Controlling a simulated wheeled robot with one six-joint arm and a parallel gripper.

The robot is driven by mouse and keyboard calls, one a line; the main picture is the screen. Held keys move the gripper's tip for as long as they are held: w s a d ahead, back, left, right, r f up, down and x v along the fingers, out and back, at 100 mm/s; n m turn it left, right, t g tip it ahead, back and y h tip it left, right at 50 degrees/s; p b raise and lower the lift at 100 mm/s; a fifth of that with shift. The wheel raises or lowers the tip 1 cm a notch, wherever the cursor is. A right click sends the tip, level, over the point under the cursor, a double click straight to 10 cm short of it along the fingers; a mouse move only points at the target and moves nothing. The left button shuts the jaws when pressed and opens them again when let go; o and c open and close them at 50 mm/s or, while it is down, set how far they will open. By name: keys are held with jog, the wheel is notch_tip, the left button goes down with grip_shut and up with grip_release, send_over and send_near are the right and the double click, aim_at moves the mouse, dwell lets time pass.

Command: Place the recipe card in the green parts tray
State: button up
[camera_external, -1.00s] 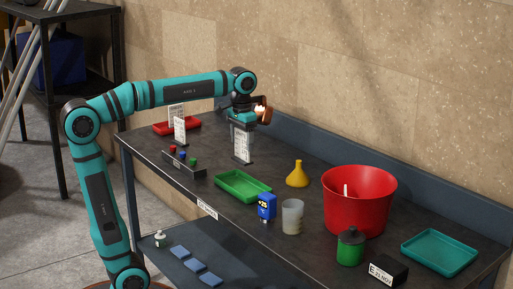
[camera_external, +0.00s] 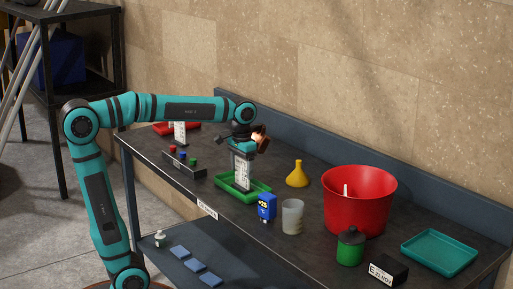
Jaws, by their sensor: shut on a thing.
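The recipe card (camera_external: 243,173) is a white printed upright card, held by my gripper (camera_external: 241,154). My gripper points down and is shut on its upper part. The card's lower end is over or inside the green parts tray (camera_external: 262,194); I cannot tell whether it touches the tray floor. The tray is a shallow green box on the dark bench, and its middle is partly hidden by the card.
A button box (camera_external: 184,164) is left of the green tray. A yellow funnel (camera_external: 297,175), blue device (camera_external: 266,207), cup (camera_external: 292,216) and red bucket (camera_external: 358,205) stand to the right.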

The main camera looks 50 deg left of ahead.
jog(key=shift+f, duration=0.15)
jog(key=o, duration=1.3)
notch_tip(320, 180, up, 12)
jog(key=shift+r, duration=0.2)
jog(key=s+a+r+t, duration=0.1)
jog(key=s+a+t, duration=0.3)
jog(key=s+t, duration=0.3)
jog(key=s+a+r+t, duration=0.1)
jog(key=s+a+t, duration=0.3)
jog(key=s+t, duration=0.3)
jog(key=t, duration=0.3)
jog(key=shift+r, duration=0.4)
